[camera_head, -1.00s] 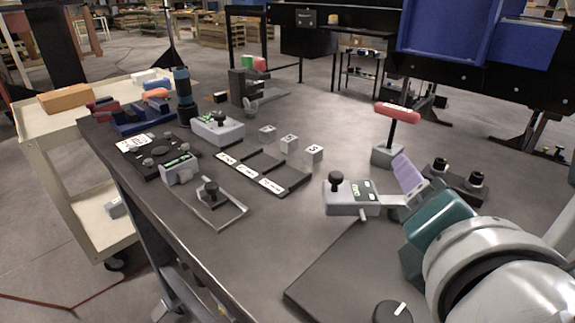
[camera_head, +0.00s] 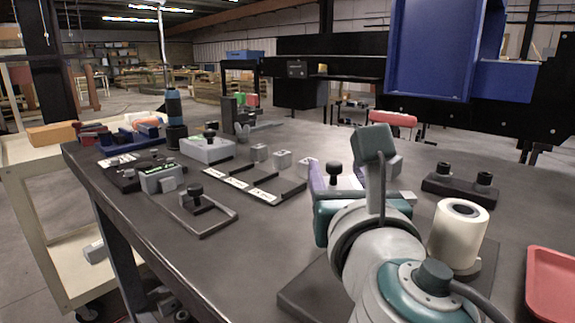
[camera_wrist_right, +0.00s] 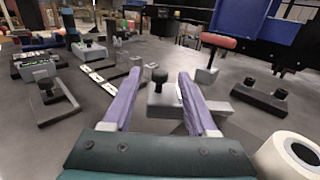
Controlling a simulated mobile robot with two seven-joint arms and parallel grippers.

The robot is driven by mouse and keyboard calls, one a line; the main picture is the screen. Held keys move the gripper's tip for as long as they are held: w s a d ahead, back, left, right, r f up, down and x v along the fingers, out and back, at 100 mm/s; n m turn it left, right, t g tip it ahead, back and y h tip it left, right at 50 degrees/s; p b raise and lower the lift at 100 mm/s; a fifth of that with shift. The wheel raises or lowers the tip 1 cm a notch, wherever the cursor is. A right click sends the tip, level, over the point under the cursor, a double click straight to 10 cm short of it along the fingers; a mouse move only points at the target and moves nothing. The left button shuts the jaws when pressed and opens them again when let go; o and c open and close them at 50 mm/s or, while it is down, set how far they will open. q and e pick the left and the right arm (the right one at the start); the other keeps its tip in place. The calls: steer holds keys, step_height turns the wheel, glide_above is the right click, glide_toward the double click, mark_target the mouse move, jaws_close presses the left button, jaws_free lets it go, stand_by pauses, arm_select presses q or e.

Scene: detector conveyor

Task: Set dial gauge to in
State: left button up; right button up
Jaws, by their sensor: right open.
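A grey box with a black knob (camera_wrist_right: 160,76) lies ahead of my right gripper (camera_wrist_right: 160,73). The gripper is open, and its two purple fingers frame the box in the right wrist view without visibly holding it. In the head view, my right arm hides much of this box, though its black knob (camera_head: 334,168) shows. A similar grey box with a knob and green display (camera_head: 208,149) stands farther left. I cannot tell for certain which device is the dial gauge. My left gripper is not in view.
A slotted frame with a knob (camera_head: 195,200) and several label tiles lie left of my arm. A white roll (camera_head: 459,233), a dark two-knob block (camera_head: 460,186) and a red tray (camera_head: 551,284) are at right. The table centre-left is partly clear.

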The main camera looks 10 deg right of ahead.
mark_target(337, 167)
steer(key=shift+w+d+b, duration=0.15)
steer(key=shift+w+d, duration=0.05)
steer(key=shift+w, duration=0.7)
steer(key=shift+w+d+b, duration=0.15)
steer(key=shift+w, duration=0.75)
jaws_close()
